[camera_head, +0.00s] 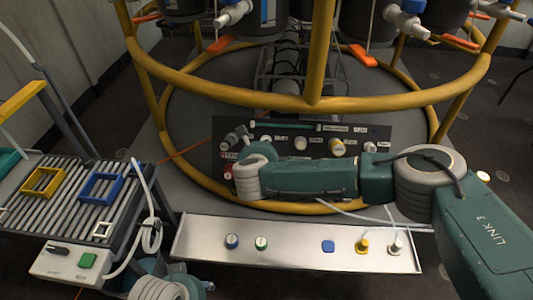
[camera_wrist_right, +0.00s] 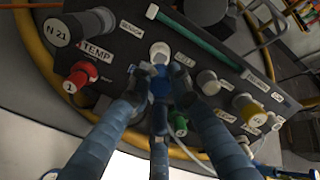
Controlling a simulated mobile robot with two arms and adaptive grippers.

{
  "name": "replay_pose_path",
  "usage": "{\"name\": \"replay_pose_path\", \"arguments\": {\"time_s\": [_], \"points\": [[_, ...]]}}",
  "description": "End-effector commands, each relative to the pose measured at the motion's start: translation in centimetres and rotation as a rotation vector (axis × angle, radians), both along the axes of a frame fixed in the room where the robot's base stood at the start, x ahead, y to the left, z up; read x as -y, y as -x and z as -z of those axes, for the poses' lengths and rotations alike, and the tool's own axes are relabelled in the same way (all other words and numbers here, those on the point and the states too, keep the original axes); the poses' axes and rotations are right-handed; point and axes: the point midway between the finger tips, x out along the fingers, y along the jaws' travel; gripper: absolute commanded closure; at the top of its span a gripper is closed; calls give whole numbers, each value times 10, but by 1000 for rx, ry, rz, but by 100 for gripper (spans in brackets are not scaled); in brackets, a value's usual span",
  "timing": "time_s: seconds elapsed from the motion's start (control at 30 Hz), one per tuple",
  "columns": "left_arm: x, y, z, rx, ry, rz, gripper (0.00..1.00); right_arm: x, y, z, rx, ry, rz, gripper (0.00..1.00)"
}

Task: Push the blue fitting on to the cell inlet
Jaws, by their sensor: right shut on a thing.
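My right gripper (camera_wrist_right: 159,80) is shut on the blue fitting (camera_wrist_right: 158,88), in front of the dark panel (camera_wrist_right: 128,62). In the head view the panel (camera_head: 285,133) is partly behind my right arm, which hides the fitting and fingertips.
A metal tray (camera_head: 295,262) with several caps lies in front; a slatted rack (camera_head: 62,205) stands left.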

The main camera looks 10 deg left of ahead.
Motion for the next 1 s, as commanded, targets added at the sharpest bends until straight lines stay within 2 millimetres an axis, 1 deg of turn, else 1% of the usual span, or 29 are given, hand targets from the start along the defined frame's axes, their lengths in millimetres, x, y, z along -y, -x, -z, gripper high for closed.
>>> {"name": "replay_pose_path", "arguments": {"time_s": [0.3, 0.5, 1.0], "points": [[0, 0, 0, 0, 0, 0, 60, -1, -25, 16, -1, 1, 1, 100], [0, 0, 0, 0, 0, 0, 60, -1, -34, 22, -1, 1, 1, 100], [0, 0, 0, 0, 0, 0, 60, -1, -36, 23, -1, -1, 1, 100]]}}
